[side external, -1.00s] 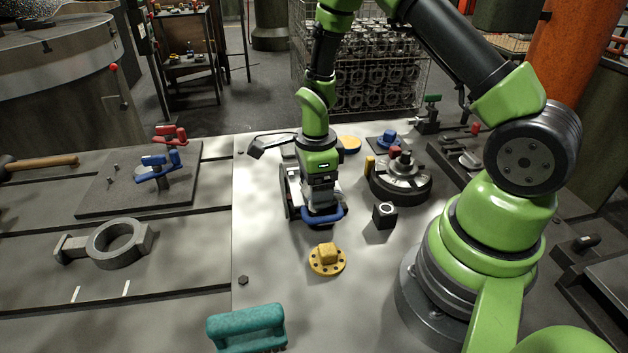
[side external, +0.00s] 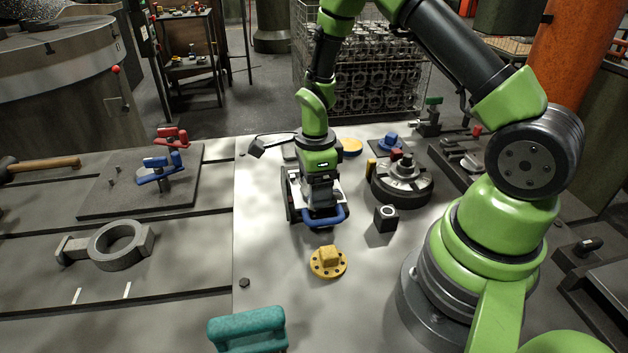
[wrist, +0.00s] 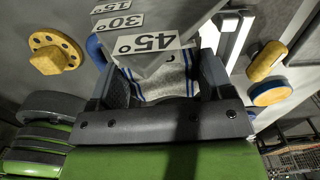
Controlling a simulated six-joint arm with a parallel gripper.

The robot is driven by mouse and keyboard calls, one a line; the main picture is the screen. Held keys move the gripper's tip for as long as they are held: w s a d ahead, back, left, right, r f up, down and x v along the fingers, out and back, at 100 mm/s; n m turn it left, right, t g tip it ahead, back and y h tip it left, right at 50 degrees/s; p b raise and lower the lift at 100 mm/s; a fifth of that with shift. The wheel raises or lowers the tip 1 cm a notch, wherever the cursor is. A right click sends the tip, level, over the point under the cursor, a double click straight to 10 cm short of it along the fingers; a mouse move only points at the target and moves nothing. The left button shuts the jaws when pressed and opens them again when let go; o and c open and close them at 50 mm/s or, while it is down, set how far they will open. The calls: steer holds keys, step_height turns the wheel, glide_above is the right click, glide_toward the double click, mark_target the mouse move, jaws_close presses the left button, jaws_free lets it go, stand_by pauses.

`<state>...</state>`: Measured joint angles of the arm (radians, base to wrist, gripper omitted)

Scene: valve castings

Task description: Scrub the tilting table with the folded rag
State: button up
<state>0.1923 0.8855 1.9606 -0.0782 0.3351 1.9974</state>
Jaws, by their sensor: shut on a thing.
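The tilting table (side external: 341,200) stands below my gripper in the side view, with a blue handle (side external: 326,220) on its near side. In the wrist view its grey plate (wrist: 160,68) carries 15°, 30° and 45° labels, and part of the blue handle (wrist: 94,50) shows behind. The folded rag (wrist: 165,80), pale with blue stripes, sits between the jaws of my gripper (wrist: 165,90), which is shut on it. My gripper (side external: 319,208) is right over the tilting table in the side view. The rag is hidden there, and I cannot tell whether it touches the table.
A yellow flanged part (side external: 328,263) lies in front of the tilting table. A small black block (side external: 385,218) and a round dark fixture (side external: 402,185) stand to the right. A teal brush (side external: 247,328) lies at the front.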

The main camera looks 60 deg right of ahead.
steer(key=shift+s+a, duration=0.4)
steer(key=shift+s, duration=0.1)
steer(key=shift+w+d+f, duration=0.1)
steer(key=shift+w+d, duration=0.5)
steer(key=shift+w, duration=0.1)
steer(key=shift+s+a, duration=0.6)
steer(key=shift+s, duration=0.1)
steer(key=shift+w, duration=0.1)
steer(key=shift+w+d, duration=0.6)
